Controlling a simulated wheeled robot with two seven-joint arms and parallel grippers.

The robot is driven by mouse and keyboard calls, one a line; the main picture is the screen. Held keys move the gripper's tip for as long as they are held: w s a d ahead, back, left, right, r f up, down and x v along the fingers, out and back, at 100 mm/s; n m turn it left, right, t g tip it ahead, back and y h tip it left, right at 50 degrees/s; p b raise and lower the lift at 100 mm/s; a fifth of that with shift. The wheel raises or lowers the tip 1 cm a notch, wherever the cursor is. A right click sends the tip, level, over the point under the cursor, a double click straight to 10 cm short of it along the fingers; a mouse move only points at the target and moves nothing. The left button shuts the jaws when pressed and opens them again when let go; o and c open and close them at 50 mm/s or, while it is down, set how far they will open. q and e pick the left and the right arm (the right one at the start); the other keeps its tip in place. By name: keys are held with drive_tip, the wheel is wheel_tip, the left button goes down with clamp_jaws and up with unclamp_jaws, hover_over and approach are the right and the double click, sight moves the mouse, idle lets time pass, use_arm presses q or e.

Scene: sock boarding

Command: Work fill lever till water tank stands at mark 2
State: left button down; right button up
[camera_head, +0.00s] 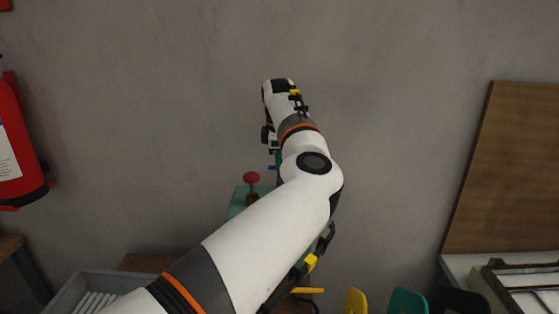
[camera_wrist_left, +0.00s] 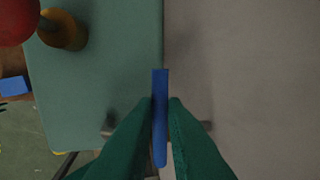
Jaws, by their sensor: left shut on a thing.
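My left gripper (camera_head: 275,160) is at the teal machine (camera_head: 237,204), beyond my arm in the head view. In the left wrist view its dark green fingers (camera_wrist_left: 161,106) are shut on a narrow blue lever (camera_wrist_left: 160,84), which stands between the tips. The teal machine top (camera_wrist_left: 105,80) lies beside and below it. A red knob (camera_head: 251,178) on a brass-coloured stem rises from the machine; it also shows in the left wrist view (camera_wrist_left: 14,20). No water tank level or mark can be made out. My right gripper is not in view.
A fire extinguisher (camera_head: 14,150) hangs at the far left. A grey bin (camera_head: 75,291) with white strips stands at the lower left. Yellow (camera_head: 356,301), teal (camera_head: 408,301) and black shapes line the bottom edge. A brown board (camera_head: 510,170) leans at the right. A plain wall is behind.

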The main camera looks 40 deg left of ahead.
use_arm(q)
drive_tip(key=shift+s+d+f+n+b, duration=0.1)
drive_tip(key=shift+s+d+n+b, duration=0.05)
drive_tip(key=shift+n+b, duration=0.4)
drive_tip(key=shift+s+d+n, duration=0.2)
drive_tip(key=shift+d+n, duration=0.15)
drive_tip(key=shift+n, duration=0.7)
drive_tip(key=shift+r, duration=0.2)
drive_tip(key=c, duration=1.5)
unclamp_jaws()
drive_tip(key=shift+s+d+r+b, duration=0.2)
drive_tip(key=shift+d+r+b, duration=0.15)
drive_tip(key=shift+r, duration=1.6)
drive_tip(key=shift+s+d+r+b, duration=0.25)
drive_tip(key=shift+d+r+b, duration=0.05)
drive_tip(key=shift+r, duration=1.65)
drive_tip(key=shift+s+d+r+b, duration=0.2)
drive_tip(key=shift+d+r+b, duration=0.15)
drive_tip(key=shift+r, duration=1.6)
